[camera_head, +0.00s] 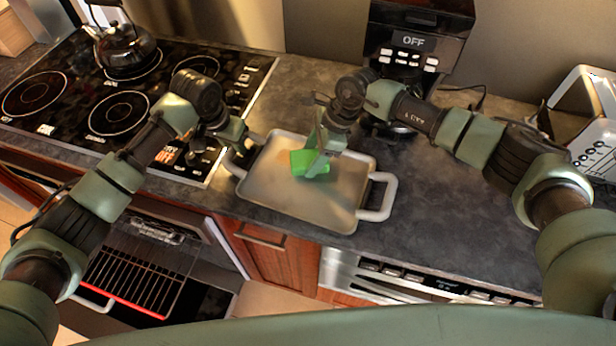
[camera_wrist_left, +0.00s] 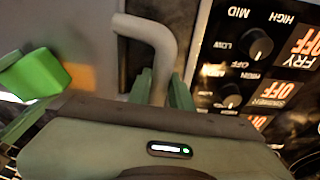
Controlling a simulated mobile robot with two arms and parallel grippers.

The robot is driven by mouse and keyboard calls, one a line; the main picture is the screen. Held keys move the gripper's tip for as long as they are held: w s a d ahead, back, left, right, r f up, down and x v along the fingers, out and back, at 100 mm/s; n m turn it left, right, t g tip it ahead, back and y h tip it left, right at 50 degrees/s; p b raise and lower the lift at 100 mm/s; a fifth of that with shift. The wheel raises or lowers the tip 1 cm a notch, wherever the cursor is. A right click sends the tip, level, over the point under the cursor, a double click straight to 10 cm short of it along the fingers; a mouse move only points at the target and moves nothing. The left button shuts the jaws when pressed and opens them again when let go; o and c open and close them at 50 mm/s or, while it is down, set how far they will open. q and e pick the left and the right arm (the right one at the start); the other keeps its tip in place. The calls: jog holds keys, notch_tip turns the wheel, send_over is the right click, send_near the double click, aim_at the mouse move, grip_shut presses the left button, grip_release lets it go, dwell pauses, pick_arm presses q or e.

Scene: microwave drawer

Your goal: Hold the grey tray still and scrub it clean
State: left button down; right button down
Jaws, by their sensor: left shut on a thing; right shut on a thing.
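The grey tray (camera_head: 290,205) lies on the dark counter beside the stove, with a light handle at each end. My left gripper (camera_head: 243,150) is shut on the tray's left handle; the left wrist view shows this handle (camera_wrist_left: 150,35) between the fingers (camera_wrist_left: 160,88). My right gripper (camera_head: 316,162) is shut on a green sponge (camera_head: 303,160) over the far middle part of the tray. The sponge also shows in the left wrist view (camera_wrist_left: 35,75). A brownish stain (camera_wrist_left: 82,77) shows on the tray beside the sponge, partly hidden by it.
The black stove (camera_head: 75,100) with a kettle (camera_head: 125,50) is to the left. A coffee maker (camera_head: 415,45) stands behind the tray, and a toaster (camera_head: 590,120) is at the right. The counter right of the tray (camera_head: 450,210) is clear. An oven door below stands open with a rack.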

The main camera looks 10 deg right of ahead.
aim_at(297, 153)
jog(key=shift+w+a, duration=0.35)
jog(key=shift+a, duration=0.45)
